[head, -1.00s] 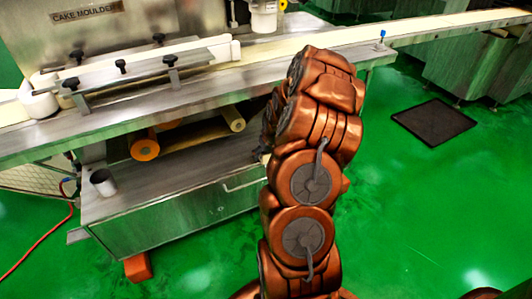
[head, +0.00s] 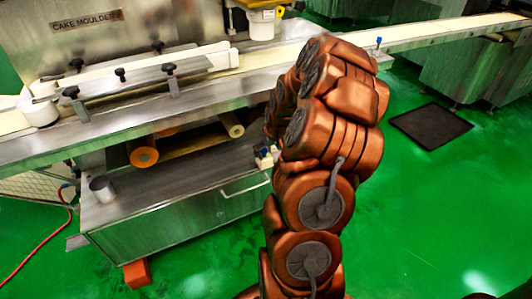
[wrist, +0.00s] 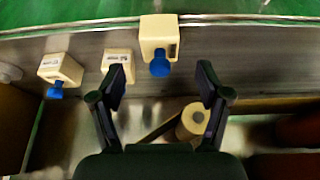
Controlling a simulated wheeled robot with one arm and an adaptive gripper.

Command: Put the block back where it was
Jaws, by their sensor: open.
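In the wrist view, a cream block (wrist: 158,36) with a blue knob stands near the top edge, ahead of the gap between my fingers. A second cream block (wrist: 117,62) is beside my left finger and partly hidden by it. A third cream block (wrist: 61,69) with a blue knob is farther left. All are on a grey metal surface; I cannot tell which one the task means. My gripper (wrist: 163,82) is open, with nothing between its fingers. In the head view, my arm hides the gripper.
A pale roller (wrist: 191,122) shows between and below my fingers. In the head view, the cake moulder's belt (head: 300,45) runs along the back. A metal cup (head: 102,188) stands on the lower cabinet (head: 165,215). A dark mat (head: 431,126) lies on open green floor.

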